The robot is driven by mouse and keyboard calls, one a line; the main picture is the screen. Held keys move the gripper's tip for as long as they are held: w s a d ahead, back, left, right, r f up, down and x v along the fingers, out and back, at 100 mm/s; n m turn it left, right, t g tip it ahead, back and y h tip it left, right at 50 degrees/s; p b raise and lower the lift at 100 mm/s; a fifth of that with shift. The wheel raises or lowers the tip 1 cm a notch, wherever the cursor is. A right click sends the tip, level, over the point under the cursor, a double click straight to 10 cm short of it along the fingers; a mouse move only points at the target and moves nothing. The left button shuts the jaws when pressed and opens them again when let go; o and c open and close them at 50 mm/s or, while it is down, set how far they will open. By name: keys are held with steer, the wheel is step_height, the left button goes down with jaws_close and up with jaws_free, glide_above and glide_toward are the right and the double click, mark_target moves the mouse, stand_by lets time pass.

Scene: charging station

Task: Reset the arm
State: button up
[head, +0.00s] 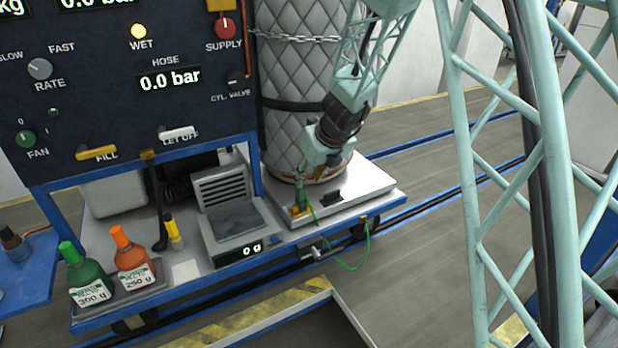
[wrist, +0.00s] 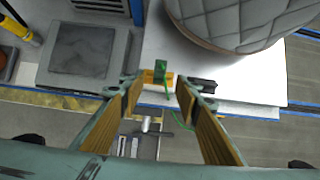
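My gripper (head: 303,178) is low over the front left of the white platform, beside the quilted cylinder, and points down. In the wrist view my gripper (wrist: 160,78) has its two wood-coloured finger pads apart, with nothing seen held between them. A small green and yellow clamp (wrist: 158,74) lies in line with the gap, just beyond the fingertips; I see no clear contact. In the head view the clamp (head: 299,208) sits on the platform edge below my gripper, with a thin green cable running from it.
The quilted cylinder (head: 297,95), chained at the panel (head: 120,90), stands close behind my gripper. A scale (head: 238,222) reading 0 g is to the left. Green (head: 86,278) and orange (head: 133,262) bottles stand farther left. Open floor (head: 415,260) lies to the right.

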steer(key=s+d+r+n, duration=0.4)
steer(key=s+r+n, duration=0.3)
steer(key=s+r, duration=0.4)
steer(key=s+d+r+n, duration=0.3)
steer(key=s+r+n, duration=0.5)
steer(key=s+r, duration=0.3)
steer(key=s+d+r+n+h, duration=0.1)
steer(key=s+d+n, duration=0.4)
steer(key=s, duration=0.6)
steer(key=s+d+r+n+h, duration=0.1)
steer(key=s+d+n, duration=0.4)
steer(key=s, duration=0.6)
steer(key=s+d+r+n+g+h, duration=0.1)
steer(key=s+d+n, duration=0.4)
steer(key=s, duration=0.7)
steer(key=shift+d+r, duration=0.25)
steer(key=shift+r, duration=0.1)
steer(key=shift+w, duration=0.1)
